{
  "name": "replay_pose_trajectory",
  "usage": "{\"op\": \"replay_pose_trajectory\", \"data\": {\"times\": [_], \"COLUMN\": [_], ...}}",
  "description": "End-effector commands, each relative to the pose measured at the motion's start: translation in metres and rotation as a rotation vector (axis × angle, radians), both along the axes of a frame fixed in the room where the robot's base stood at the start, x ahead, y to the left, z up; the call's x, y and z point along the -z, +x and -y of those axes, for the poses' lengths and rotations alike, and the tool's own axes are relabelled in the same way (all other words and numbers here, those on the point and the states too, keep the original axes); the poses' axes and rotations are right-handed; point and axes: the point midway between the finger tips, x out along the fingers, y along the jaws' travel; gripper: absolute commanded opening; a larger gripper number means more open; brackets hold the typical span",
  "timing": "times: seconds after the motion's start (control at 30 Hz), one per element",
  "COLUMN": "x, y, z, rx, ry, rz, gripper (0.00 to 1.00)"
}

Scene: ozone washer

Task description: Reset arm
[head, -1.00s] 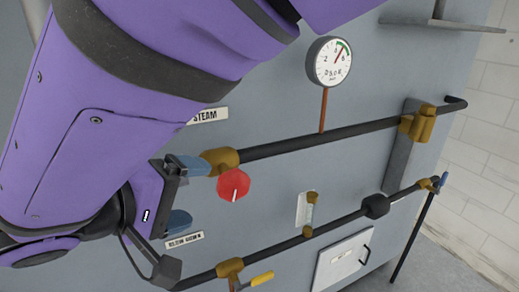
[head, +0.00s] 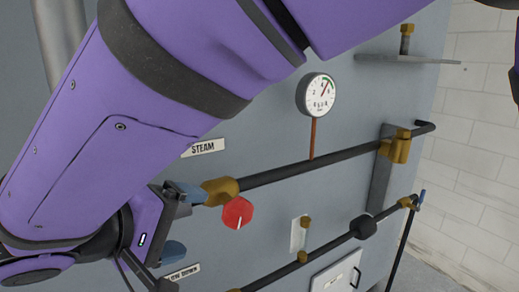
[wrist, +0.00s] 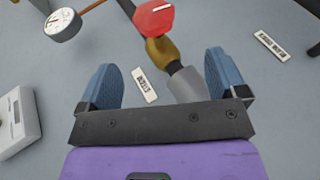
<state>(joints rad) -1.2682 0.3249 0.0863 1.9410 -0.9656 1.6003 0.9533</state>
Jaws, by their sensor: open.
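The red knob (head: 237,212) sits just right of the fingers on a brass valve body (head: 220,190). The knob also shows at the top of the wrist view (wrist: 154,18), beyond the fingertips. No contact between the fingers and the knob shows. The STEAM label (head: 203,148) is above the valve.
A round gauge (head: 316,94) stands above the black steam pipe (head: 300,165). A lower pipe (head: 335,244) and a white panel (head: 337,274) lie below. A tiled wall (head: 470,140) stands at the right.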

Motion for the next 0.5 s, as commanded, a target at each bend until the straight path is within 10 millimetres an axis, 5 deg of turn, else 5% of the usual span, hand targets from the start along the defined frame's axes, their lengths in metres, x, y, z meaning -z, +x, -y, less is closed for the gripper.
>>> {"op": "replay_pose_trajectory", "data": {"times": [0.27,0.5], "x": [-0.015,-0.032], "y": [0.029,0.054], "z": [0.054,0.136], "rx": [0.095,0.217], "ry": [0.047,0.152], "rz": [-0.101,-0.241], "gripper": [0.91,0.91]}}
